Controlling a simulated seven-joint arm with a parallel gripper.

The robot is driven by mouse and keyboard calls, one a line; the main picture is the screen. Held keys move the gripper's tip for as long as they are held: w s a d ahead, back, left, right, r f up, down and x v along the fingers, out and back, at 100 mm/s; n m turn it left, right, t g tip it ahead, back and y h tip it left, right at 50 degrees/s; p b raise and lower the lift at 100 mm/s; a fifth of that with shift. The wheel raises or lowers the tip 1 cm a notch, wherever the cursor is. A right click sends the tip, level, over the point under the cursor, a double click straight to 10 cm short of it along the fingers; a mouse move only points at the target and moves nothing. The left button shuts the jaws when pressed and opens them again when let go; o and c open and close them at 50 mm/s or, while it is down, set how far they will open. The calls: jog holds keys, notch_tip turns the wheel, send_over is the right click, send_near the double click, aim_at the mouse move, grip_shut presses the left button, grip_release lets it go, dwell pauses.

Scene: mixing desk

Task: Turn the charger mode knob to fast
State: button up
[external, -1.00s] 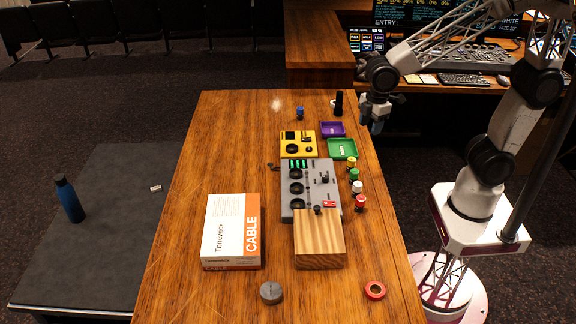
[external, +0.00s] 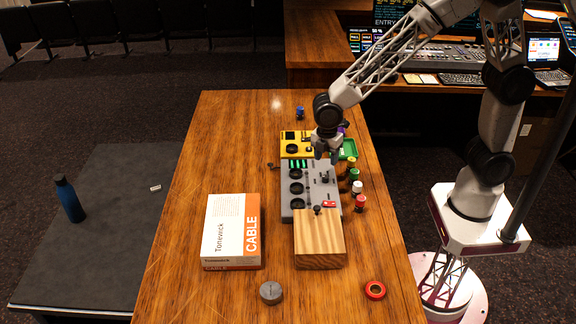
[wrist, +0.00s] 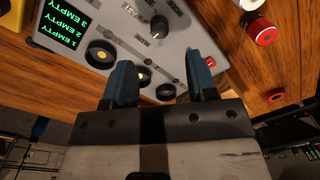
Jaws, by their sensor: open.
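The grey charger box (external: 311,206) lies on the wooden desk, with a green lit display on its far end; the display (wrist: 66,25) reads EMPTY on several lines in the wrist view. A black knob (external: 324,179) stands on the charger's right half, and it also shows in the wrist view (wrist: 159,25) with small labels around it that I cannot read surely. My gripper (external: 328,157) is above the charger's far right part, open and empty. In the wrist view, its two blue fingers (wrist: 160,82) are apart, with the knob beyond them and no contact seen.
A yellow device (external: 293,143) stands just beyond the charger. A wood block (external: 319,246) and cable box (external: 230,228) are nearer.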

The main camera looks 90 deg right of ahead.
aim_at(325, 176)
jog(key=shift+w+f, duration=0.1)
jog(key=shift+f, duration=0.15)
jog(key=shift+a+f, duration=0.15)
jog(key=shift+f, duration=3.65)
jog(key=c, duration=0.9)
